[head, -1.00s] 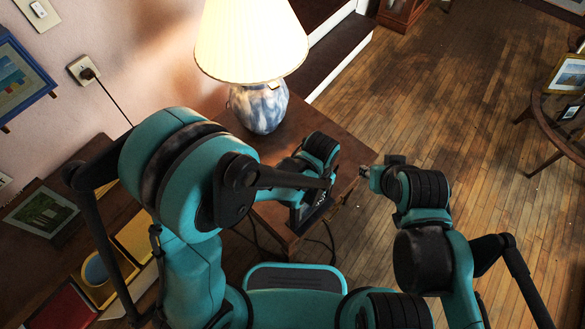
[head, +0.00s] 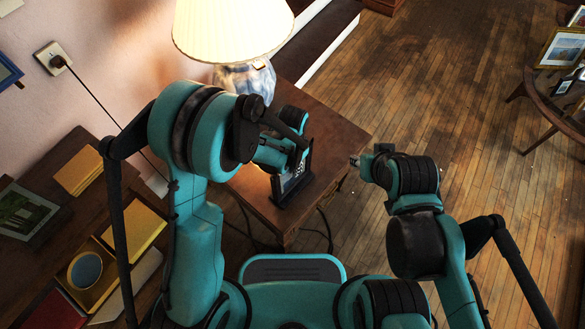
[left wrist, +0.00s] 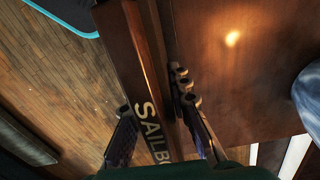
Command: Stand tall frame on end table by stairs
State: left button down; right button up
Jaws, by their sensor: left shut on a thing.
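My left gripper (head: 296,158) is shut on a dark tall frame (head: 293,188), held roughly upright at the front part of the wooden end table (head: 335,130). In the left wrist view the frame's brown face (left wrist: 138,70) with letters "SAILBO" lies between the fingers (left wrist: 160,130), and the tabletop (left wrist: 250,90) shows beside it. I cannot tell whether the frame's base touches the table. My right gripper (head: 358,162) is off the table's right edge over the floor, and its jaws are too small to read.
A lit lamp (head: 245,78) with a blue-white base stands at the back of the end table. Stairs (head: 315,45) lie behind it. A desk (head: 85,150) with a yellow tray (head: 108,262) is at left. A round table (head: 548,105) with frames is at far right.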

pick_arm(q)
jog(key=shift+r, duration=0.1)
jog(key=shift+f, duration=0.2)
jog(key=c, duration=1.4)
grip_release()
jog(key=shift+r, duration=0.15)
notch_tip(320, 180, up, 12)
jog(key=p, duration=0.5)
jog(key=shift+r+p, duration=0.1)
jog(key=shift+p, duration=0.25)
jog(key=s+a+r+n+t, duration=0.2)
jog(key=s+a+r, duration=0.1)
jog(key=a+r, duration=0.2)
jog(key=s+a+r+n+t, duration=0.2)
jog(key=s+a+r+n, duration=0.1)
jog(key=a+r, duration=0.2)
jog(key=s+a+r+n+t, duration=0.3)
jog(key=s+a+r, duration=0.1)
jog(key=a, duration=0.4)
jog(key=shift+s+a+r, duration=0.1)
jog(key=shift+a+r, duration=0.1)
jog(key=shift+r, duration=0.65)
